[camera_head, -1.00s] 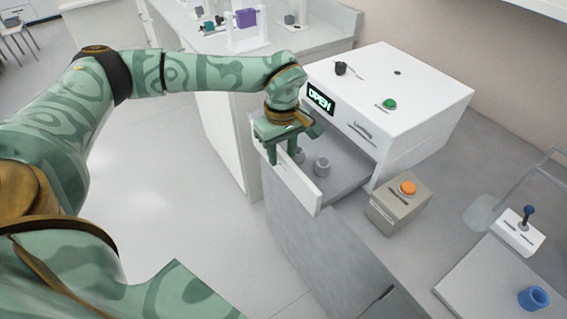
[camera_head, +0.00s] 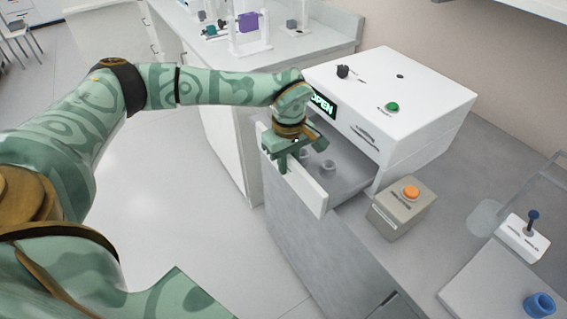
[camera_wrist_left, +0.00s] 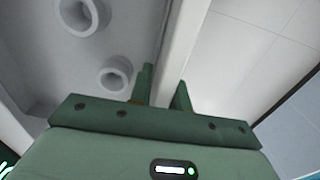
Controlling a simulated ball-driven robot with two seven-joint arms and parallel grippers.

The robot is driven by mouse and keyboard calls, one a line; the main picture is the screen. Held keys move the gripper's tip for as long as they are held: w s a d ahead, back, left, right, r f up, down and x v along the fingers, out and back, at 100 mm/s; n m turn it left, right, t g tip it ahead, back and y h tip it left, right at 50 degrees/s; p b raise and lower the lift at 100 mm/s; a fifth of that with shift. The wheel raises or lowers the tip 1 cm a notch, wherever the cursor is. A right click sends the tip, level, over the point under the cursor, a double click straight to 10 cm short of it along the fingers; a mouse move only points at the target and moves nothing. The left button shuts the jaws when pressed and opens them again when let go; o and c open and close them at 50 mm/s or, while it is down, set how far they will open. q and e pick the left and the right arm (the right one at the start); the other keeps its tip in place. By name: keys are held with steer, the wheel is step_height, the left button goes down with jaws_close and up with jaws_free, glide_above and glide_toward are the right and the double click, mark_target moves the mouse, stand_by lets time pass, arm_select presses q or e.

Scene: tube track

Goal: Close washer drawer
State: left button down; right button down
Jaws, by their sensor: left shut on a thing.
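The white washer (camera_head: 425,110) stands on the counter with a lit green "OPEN" display (camera_head: 322,103). Its drawer is pulled out to the left; the white drawer front (camera_head: 309,192) stands away from the body. Small grey rings (camera_head: 328,167) sit in the grey drawer tray (camera_head: 352,172). My left gripper (camera_head: 289,160) is shut on the top edge of the drawer front. In the left wrist view, the gripper (camera_wrist_left: 164,92) has its fingers on either side of the drawer front (camera_wrist_left: 184,40), with the rings (camera_wrist_left: 114,75) to the left. My right gripper is not in view.
A beige box with an orange button (camera_head: 411,191) stands in front of the washer. A green button (camera_head: 392,107) and black knob (camera_head: 343,71) are on its top. Floor left of the drawer is clear.

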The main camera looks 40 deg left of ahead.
mark_target(309, 165)
arm_select(q)
steer(key=w, duration=0.2)
steer(key=w+d, duration=0.1)
steer(key=w, duration=0.1)
steer(key=w+d, duration=0.1)
steer(key=w, duration=0.1)
steer(key=shift+d+b, duration=0.25)
steer(key=shift+b, duration=0.15)
steer(key=c, duration=1.4)
jaws_free()
